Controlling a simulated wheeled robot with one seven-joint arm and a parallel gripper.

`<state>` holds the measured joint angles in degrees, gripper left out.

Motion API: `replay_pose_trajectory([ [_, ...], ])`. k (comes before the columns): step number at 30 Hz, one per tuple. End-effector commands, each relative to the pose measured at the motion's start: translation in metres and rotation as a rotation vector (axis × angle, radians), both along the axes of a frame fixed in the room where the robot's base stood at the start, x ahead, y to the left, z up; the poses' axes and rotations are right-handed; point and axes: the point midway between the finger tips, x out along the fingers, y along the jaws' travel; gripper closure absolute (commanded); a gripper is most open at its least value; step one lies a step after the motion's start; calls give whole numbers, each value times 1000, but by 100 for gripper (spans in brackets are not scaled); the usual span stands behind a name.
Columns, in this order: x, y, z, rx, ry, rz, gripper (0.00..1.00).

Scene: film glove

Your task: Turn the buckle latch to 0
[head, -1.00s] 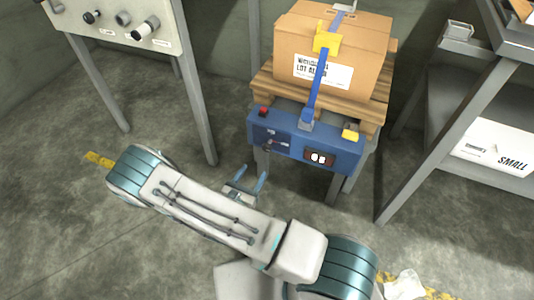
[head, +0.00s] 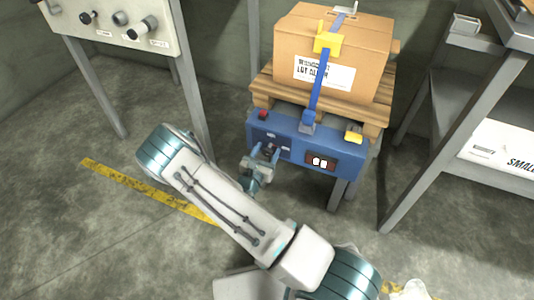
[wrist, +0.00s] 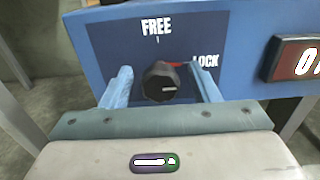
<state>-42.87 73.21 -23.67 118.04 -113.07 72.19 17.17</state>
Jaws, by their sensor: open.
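A black knob (wrist: 160,83) sits on the blue front panel between FREE and LOCK labels. My gripper (wrist: 162,87) is open, with one finger on each side of the knob and gaps visible between. In the head view my gripper (head: 264,158) is at the left part of the blue panel box (head: 292,126). Which part is the buckle latch, I cannot tell.
A carton (head: 340,45) rests on a wooden pallet (head: 275,92) above the panel box. A lit display (head: 321,163) is right of the knob; its digits are hard to read. A grey panel table (head: 110,25) stands left and a shelf (head: 440,125) right.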

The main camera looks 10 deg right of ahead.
Motion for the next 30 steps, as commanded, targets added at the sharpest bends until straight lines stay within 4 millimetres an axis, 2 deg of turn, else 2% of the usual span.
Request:
replay_pose_trajectory([
  [8, 2, -1, 0, 0, 0, 0, 45],
  [13, 1, -1, 0, 0, 0, 0, 89],
  [23, 1, -1, 1, -22, 16, 0, 89],
  [30, 1, -1, 3, -120, 87, 1, 89],
])
